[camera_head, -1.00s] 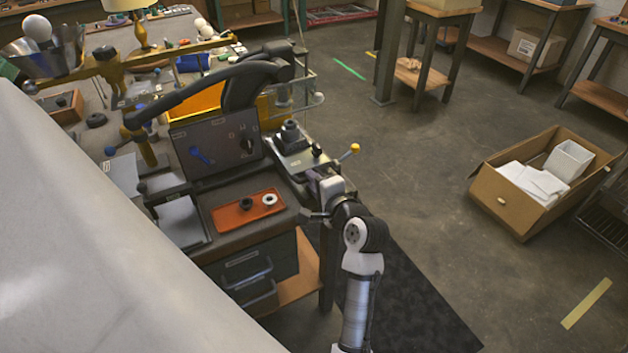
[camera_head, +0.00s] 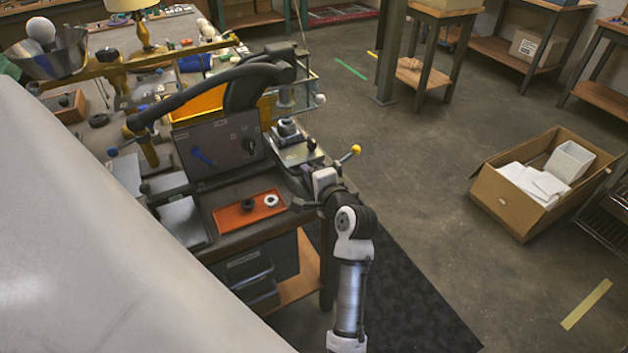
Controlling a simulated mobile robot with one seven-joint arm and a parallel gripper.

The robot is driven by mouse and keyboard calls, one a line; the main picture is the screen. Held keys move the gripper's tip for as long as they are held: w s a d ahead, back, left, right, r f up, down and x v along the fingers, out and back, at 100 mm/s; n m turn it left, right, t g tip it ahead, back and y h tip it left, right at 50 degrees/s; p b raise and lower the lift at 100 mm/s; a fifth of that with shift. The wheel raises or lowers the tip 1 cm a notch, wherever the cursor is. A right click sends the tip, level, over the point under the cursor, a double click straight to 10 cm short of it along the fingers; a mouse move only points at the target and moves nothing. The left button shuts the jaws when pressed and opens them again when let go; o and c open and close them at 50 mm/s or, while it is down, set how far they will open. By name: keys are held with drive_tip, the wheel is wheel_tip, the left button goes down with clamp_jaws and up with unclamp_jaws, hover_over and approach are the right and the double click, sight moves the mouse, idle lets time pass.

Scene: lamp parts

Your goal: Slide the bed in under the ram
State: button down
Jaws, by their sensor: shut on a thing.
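The bed (camera_head: 297,155) is a small silver plate at the right end of the bench, with a dark round fixture (camera_head: 288,131) and a black knob (camera_head: 312,144) on it. The black press head (camera_head: 250,88) stands behind and to the left of it; I cannot clearly make out the ram's tip. The bed lies in front of and to the right of the head. My gripper (camera_head: 308,171) is at the near edge of the bed, shut on a part there, probably its handle. The hand hides the fingertips and the held part.
An orange tray (camera_head: 232,219) with two rings lies left of my gripper. A lever with a yellow ball (camera_head: 355,150) sticks out right of the bed. A grey panel (camera_head: 218,148) stands to its left. Open floor (camera_head: 430,180) lies to the right.

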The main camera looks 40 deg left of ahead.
drive_tip(key=shift+w+a+r, duration=0.1)
drive_tip(key=shift+a, duration=0.1)
drive_tip(key=c, duration=1.9)
unclamp_jaws()
drive_tip(key=shift+o, duration=0.7)
drive_tip(key=shift+a, duration=0.15)
drive_tip(key=b+v, duration=0.2)
drive_tip(key=v, duration=1.1)
drive_tip(key=shift+d+b, duration=0.35)
drive_tip(key=shift+d, duration=0.05)
